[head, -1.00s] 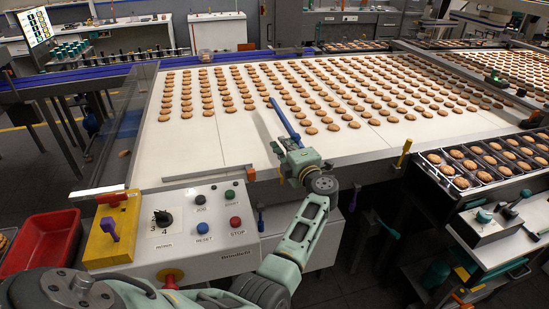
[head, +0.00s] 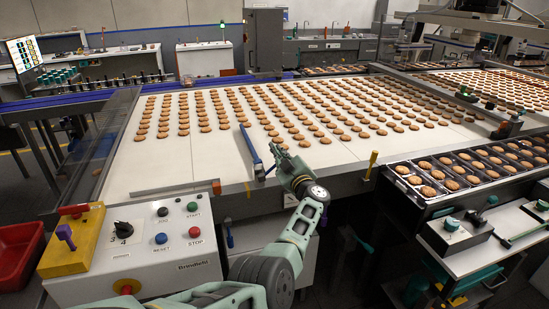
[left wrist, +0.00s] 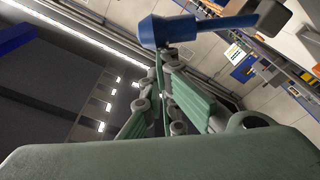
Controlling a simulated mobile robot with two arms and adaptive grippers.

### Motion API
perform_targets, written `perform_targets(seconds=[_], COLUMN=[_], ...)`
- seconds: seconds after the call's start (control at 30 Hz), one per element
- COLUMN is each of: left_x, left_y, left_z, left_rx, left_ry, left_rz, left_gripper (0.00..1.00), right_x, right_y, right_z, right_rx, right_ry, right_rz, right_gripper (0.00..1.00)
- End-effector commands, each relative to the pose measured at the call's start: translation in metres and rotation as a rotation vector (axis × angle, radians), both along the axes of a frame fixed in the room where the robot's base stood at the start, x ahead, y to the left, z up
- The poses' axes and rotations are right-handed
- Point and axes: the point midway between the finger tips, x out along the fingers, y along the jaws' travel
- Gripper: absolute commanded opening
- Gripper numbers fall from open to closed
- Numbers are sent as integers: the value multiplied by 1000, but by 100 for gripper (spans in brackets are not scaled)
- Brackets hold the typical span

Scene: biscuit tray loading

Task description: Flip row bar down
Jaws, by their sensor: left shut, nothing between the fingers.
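The row bar (head: 249,147) is a long blue bar that slants up from the near edge of the white belt in the head view. In the left wrist view a blue bar (left wrist: 205,29) with a dark end crosses just beyond my fingertips. My left gripper (head: 276,150) is just right of the bar in the head view. It is shut and empty, and its green fingers also show in the left wrist view (left wrist: 168,62). I cannot tell whether the fingertips touch the bar. My right gripper is not in view.
The white belt (head: 150,172) carries many rows of biscuits. A control panel (head: 190,268) with buttons stands at the near left, with a red bin (head: 20,262) beside it. A dark tray of biscuits (head: 398,190) and a yellow-handled lever (head: 371,165) are at the right.

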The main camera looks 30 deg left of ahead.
Motion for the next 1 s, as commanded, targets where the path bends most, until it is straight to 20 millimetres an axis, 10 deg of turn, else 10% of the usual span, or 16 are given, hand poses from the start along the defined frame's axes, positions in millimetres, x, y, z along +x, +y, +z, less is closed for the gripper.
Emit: perform_targets(seconds=[1.0], left_x=[14], left_y=[-13], left_z=[-15], left_rx=[120], left_ry=[145], left_rz=[-1], left_gripper=[0], right_x=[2], right_y=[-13], right_z=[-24], right_rx=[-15], right_ry=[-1], right_rz=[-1], right_gripper=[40])
